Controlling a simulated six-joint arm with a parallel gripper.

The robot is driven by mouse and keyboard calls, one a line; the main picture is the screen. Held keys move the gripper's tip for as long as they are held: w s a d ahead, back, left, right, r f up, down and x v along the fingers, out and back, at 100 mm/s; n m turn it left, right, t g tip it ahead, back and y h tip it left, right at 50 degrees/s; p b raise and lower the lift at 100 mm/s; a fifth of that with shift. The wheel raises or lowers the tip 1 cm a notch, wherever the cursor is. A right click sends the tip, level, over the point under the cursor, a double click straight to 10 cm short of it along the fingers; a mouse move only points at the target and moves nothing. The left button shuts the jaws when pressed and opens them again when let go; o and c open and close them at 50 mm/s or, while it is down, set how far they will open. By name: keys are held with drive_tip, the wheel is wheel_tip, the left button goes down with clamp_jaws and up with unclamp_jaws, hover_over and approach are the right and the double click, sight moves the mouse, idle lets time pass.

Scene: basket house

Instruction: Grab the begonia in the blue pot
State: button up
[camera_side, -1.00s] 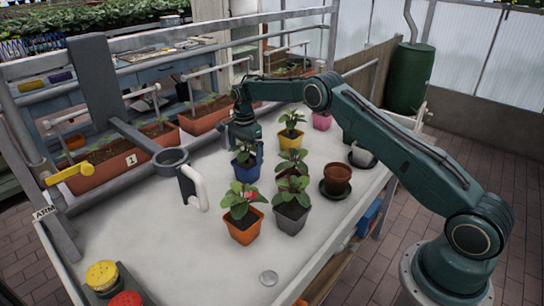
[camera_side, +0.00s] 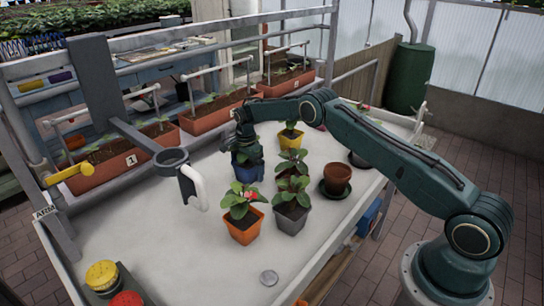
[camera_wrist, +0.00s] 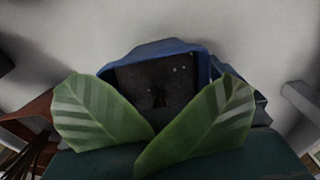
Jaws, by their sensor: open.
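The blue pot (camera_side: 249,174) stands upright on the white bench, in the middle of the side view. My gripper (camera_side: 247,157) is open and low over its top, hiding much of the plant. I cannot tell whether the jaws touch the pot. In the wrist view the blue pot's rim (camera_wrist: 160,48) surrounds dark soil, seen from above. Two large striped begonia leaves (camera_wrist: 98,112) spread in front of it, close to the camera. Dark teal gripper body (camera_wrist: 235,160) fills the bottom of the wrist view; its fingertips are not clear there.
An orange pot (camera_side: 243,232) with a red-flowered plant, a grey pot (camera_side: 291,218) and another leafy plant (camera_side: 292,162) stand close by. A yellow pot (camera_side: 289,138) is behind; a brown pot (camera_side: 336,181) is right. A grey ring holder (camera_side: 171,158) is left. The front bench is mostly clear.

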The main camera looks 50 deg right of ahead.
sight(247, 165)
drive_tip(key=shift+f, duration=0.5)
drive_tip(key=shift+c, duration=0.4)
drive_tip(key=c, duration=1.1)
drive_tip(key=shift+r, duration=0.15)
wheel_tip(247, 165, up, 20)
drive_tip(key=shift+f, duration=0.1)
